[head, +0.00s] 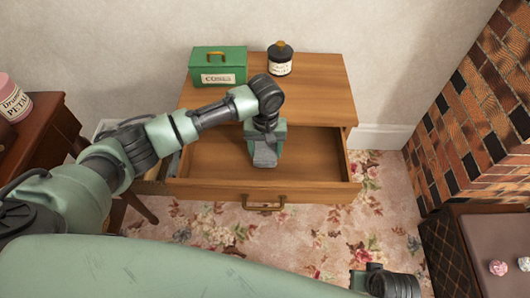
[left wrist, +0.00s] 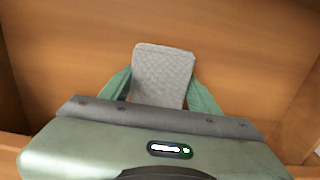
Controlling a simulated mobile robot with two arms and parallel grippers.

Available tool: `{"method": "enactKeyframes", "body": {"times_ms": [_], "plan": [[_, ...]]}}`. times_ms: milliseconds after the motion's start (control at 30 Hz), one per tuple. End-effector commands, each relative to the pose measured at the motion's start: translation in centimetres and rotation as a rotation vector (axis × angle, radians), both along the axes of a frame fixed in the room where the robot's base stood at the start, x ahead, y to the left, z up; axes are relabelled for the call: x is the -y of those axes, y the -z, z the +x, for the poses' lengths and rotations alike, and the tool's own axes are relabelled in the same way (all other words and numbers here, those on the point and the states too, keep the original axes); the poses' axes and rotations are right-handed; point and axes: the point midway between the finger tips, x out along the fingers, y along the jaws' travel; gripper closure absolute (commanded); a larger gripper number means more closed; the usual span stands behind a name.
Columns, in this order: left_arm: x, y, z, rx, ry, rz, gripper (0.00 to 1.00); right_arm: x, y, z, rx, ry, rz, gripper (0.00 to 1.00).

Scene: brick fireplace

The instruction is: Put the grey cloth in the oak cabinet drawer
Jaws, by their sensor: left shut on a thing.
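The oak cabinet (head: 318,88) stands against the wall with its drawer (head: 315,160) pulled open. My left gripper (head: 266,150) points down over the open drawer, between its side walls. It is shut on the grey cloth (head: 265,158), a small folded quilted piece. In the left wrist view the cloth (left wrist: 163,75) sits between the two green fingers, above the drawer's wooden floor (left wrist: 80,50). I cannot tell whether the cloth touches the floor. My right gripper is not clearly seen; only a dark part of my right arm shows at the bottom right.
A dark wooden table (head: 50,130) with a pink tin (head: 12,98) is at the left. A brick fireplace (head: 485,110) is at the right. The rest of the drawer looks empty.

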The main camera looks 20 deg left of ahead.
Motion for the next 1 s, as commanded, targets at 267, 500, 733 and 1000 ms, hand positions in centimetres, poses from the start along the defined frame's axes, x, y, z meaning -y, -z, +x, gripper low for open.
{"method": "enactKeyframes", "body": {"times_ms": [267, 500, 733, 1000], "plan": [[-0.06, 0.42, -0.06, 0.0, -0.001, 0.001, 0.79, 0.03, -0.66, -0.02, 0.001, 0.001, -0.001, 1.0], [-0.02, 0.71, -0.1, -0.001, -0.001, 0.0, 0.79, 0.03, -0.26, -0.01, 0.001, 0.0, -0.001, 1.0], [-0.04, 0.71, -0.08, 0.0, -0.001, 0.0, 0.17, 0.01, -0.12, -0.04, 0.0, 0.0, 0.0, 1.0], [-0.07, 0.26, -0.02, 0.002, -0.001, 0.001, 0.17, 0.01, -0.31, -0.08, -0.002, 0.0, 0.0, 1.0]]}}
